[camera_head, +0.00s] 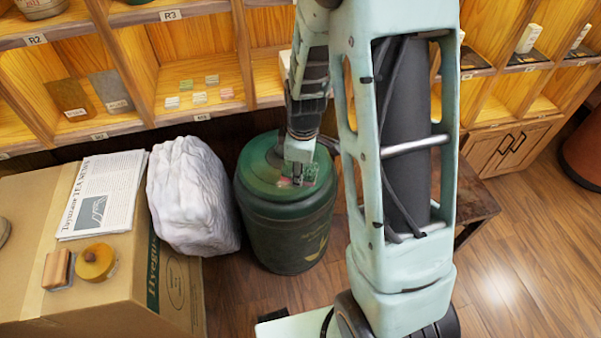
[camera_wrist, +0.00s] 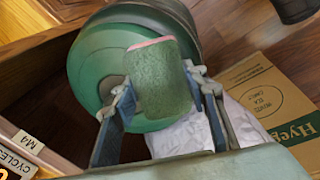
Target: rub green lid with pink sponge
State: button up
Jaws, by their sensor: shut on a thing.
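My gripper (camera_head: 298,176) is shut on a sponge, pointing down over the lid. In the wrist view the sponge (camera_wrist: 158,85) is between my two fingers, with a green face toward the camera and a pink strip along its far edge. In the head view a little pink of it (camera_head: 285,182) shows beside the fingers. The green lid (camera_head: 258,168) tops a dark green drum (camera_head: 285,232); the lid also shows in the wrist view (camera_wrist: 88,65). The sponge is at or just above the lid; I cannot tell whether they touch. My arm and the sponge hide part of the lid.
A white lumpy sack (camera_head: 190,195) stands left of the drum. A cardboard box (camera_head: 110,300) holds a newspaper (camera_head: 100,195), a brown block (camera_head: 57,268) and a round yellow piece (camera_head: 95,262). Wooden shelves (camera_head: 120,130) line the back. Floor (camera_head: 500,275) is open at right.

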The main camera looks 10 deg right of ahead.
jog(key=shift+s+f+n, duration=0.15)
jog(key=shift+f+n, duration=0.25)
jog(key=shift+f, duration=0.15)
jog(key=b, duration=0.4)
send_over(298, 189)
jog(key=s, duration=0.1)
jog(key=shift+s+f, duration=0.15)
jog(key=shift+f, duration=2.65)
jog(key=shift+f+b, duration=1.05)
jog(key=shift+b, duration=0.05)
jog(key=shift+w, duration=0.25)
jog(key=shift+w+d+r, duration=0.1)
jog(key=shift+w+r, duration=0.1)
jog(key=shift+w, duration=0.5)
jog(key=shift+w+r, duration=0.15)
jog(key=shift+w, duration=0.55)
jog(key=shift+w+r+p, duration=0.15)
jog(key=shift+w, duration=0.7)
jog(key=shift+w+r+p, duration=0.1)
jog(key=shift+w+p, duration=0.05)
jog(key=shift+w, duration=0.65)
